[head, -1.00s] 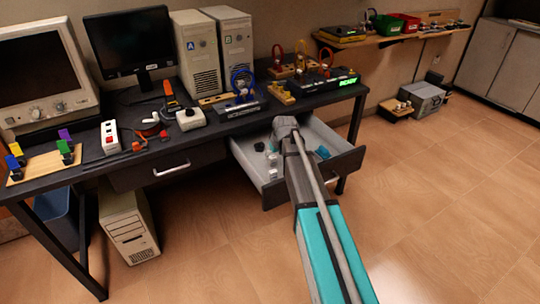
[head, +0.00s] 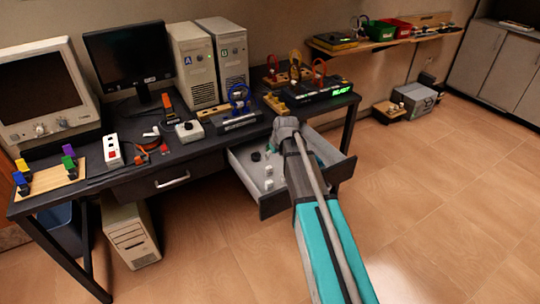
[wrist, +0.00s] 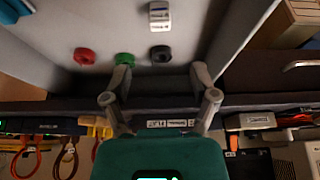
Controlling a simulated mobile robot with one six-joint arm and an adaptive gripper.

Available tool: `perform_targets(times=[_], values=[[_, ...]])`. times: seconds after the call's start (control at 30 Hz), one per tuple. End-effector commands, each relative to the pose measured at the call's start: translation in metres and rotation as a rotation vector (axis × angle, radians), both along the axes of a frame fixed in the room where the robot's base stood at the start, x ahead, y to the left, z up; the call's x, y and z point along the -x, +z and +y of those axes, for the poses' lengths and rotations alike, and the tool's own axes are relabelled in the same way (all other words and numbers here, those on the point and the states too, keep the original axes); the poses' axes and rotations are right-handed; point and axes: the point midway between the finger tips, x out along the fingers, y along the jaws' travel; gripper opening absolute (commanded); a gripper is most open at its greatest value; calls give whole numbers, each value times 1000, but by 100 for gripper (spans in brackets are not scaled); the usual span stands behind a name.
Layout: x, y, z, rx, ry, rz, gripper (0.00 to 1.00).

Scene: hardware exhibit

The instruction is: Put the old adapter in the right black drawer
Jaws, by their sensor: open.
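The right black drawer (head: 252,187) is pulled open under the desk's right end, its grey inside showing. In the head view it holds a small black roll (head: 255,156) and white pieces (head: 268,184). The wrist view shows a red roll (wrist: 84,57), a green roll (wrist: 124,59), the black roll (wrist: 161,53) and a white block (wrist: 159,17) inside. I cannot tell which thing, if any, is the old adapter. My gripper (wrist: 161,72) is open with nothing between its fingertips. In the head view its wrist end is over the drawer's back part; the fingers are hidden.
The closed left drawer (head: 158,184) is beside it. The black desk (head: 196,150) carries a white-cased device (head: 189,131), two towers, monitors and a lit READY unit (head: 322,92). A tower (head: 131,236) stands on the floor below.

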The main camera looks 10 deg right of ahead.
Motion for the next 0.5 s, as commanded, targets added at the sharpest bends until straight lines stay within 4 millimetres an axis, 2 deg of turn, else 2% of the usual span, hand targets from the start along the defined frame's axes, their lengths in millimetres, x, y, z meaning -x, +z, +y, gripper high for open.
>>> perform_targets(times=[0.13, 0.5], values=[[3, 8, -1, 0, 0, 0, 76], [4, 10, -1, 0, 0, 0, 76]])
